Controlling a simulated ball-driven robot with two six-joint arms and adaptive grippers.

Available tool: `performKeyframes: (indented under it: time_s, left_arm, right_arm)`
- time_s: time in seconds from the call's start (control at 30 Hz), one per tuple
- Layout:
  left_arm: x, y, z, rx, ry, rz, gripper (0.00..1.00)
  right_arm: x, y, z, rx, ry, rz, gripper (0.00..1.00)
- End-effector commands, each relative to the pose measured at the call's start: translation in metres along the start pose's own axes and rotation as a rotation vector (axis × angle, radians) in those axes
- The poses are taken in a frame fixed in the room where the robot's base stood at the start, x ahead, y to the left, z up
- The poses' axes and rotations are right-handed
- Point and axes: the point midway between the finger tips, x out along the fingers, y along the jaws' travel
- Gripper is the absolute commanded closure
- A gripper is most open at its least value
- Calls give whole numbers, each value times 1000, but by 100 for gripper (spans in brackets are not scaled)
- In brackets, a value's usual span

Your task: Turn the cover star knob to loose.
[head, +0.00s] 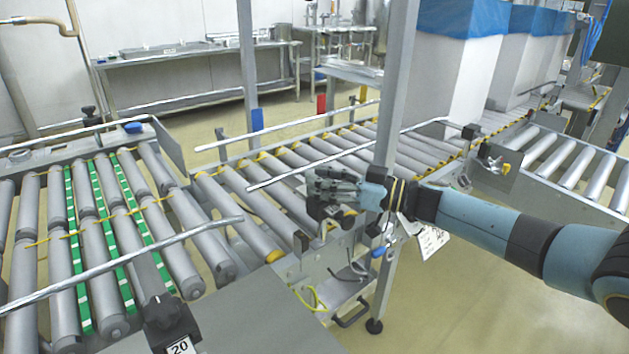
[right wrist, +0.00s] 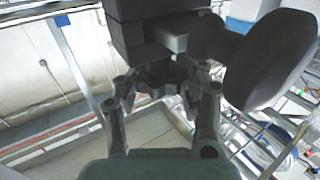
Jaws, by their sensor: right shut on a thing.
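My right gripper (head: 338,188) reaches in from the right to the conveyor's near side, beside the grey upright post. In the right wrist view its two fingers (right wrist: 163,88) are closed around a dark lobed star knob (right wrist: 160,76), which sits under a dark block. The fingers cover part of the knob, and its turn position cannot be read. In the head view the gripper hides the knob, and part of a dark block (head: 322,210) shows below the fingers. My left gripper is not in view.
A large dark rounded knob (right wrist: 268,58) is close to the right finger in the wrist view. The grey post (head: 395,90) stands by my wrist, with a hanging tag (head: 432,240). Another dark knob bracket (head: 165,315) marked 20 is at lower left. Rails (head: 300,172) cross above the rollers.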

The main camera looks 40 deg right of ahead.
Motion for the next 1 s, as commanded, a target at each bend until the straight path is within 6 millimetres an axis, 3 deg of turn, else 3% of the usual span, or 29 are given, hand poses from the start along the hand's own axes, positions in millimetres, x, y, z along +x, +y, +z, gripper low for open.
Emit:
performKeyframes:
  time_s: [0.03,0.33,0.93,0.97,1.0]
  left_arm:
    - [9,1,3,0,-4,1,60]
    - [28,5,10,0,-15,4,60]
    - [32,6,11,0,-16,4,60]
    - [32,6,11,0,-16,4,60]
    - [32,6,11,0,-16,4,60]
  right_arm:
    - [-3,-1,12,3,-13,-30,94]
    - [-4,-2,12,7,-16,-167,94]
    - [-5,-1,10,8,-19,-205,94]
    - [-5,-1,10,8,-19,-205,61]
    - [-5,-1,10,8,-20,-205,55]
